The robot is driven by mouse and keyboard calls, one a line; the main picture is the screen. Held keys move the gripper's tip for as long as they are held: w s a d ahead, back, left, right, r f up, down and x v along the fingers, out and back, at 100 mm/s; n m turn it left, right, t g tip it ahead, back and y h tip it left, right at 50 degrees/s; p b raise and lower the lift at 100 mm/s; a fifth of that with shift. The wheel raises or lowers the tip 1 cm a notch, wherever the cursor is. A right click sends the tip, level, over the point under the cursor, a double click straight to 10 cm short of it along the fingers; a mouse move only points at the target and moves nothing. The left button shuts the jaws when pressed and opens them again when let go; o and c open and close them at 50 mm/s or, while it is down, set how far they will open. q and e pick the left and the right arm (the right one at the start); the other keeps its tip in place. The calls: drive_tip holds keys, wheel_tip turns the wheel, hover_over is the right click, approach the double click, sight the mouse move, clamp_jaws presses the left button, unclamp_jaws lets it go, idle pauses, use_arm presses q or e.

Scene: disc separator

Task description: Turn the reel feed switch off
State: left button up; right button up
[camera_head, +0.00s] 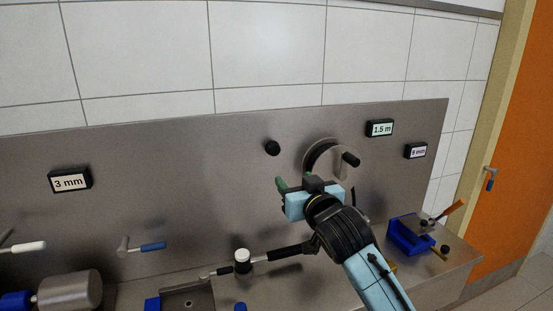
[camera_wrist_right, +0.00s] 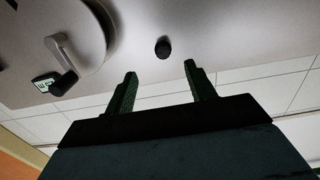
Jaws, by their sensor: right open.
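A round black knob (camera_head: 272,148) stands on the steel back panel (camera_head: 200,180), left of a round wheel (camera_head: 313,160) with a black crank handle (camera_head: 350,159). No label reading "reel feed" shows, so I cannot tell for sure which control is the switch. My right gripper (camera_head: 295,183) is open and empty, below the knob and in front of the panel. In the right wrist view the knob (camera_wrist_right: 163,47) lies just beyond the gap between my green fingertips (camera_wrist_right: 161,72), apart from them. My left gripper is not in view.
Signs read "3 mm" (camera_head: 70,180) and "1.5 m" (camera_head: 380,129). A blue-handled lever (camera_head: 150,247) is at the left. A white-topped black post (camera_head: 242,260) with a black-handled bar (camera_head: 285,253) stands beside my right arm. A blue fixture (camera_head: 408,237) is at the right.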

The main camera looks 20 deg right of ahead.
sight(275, 150)
drive_tip(key=w, duration=0.4)
drive_tip(key=w+r, duration=0.1)
drive_tip(key=w, duration=0.4)
drive_tip(key=w+r, duration=0.1)
drive_tip(key=w, duration=0.3)
drive_tip(key=shift+w+a+p, duration=0.3)
drive_tip(key=shift+p, duration=0.1)
drive_tip(key=shift+c, duration=0.3)
drive_tip(key=c, duration=0.9)
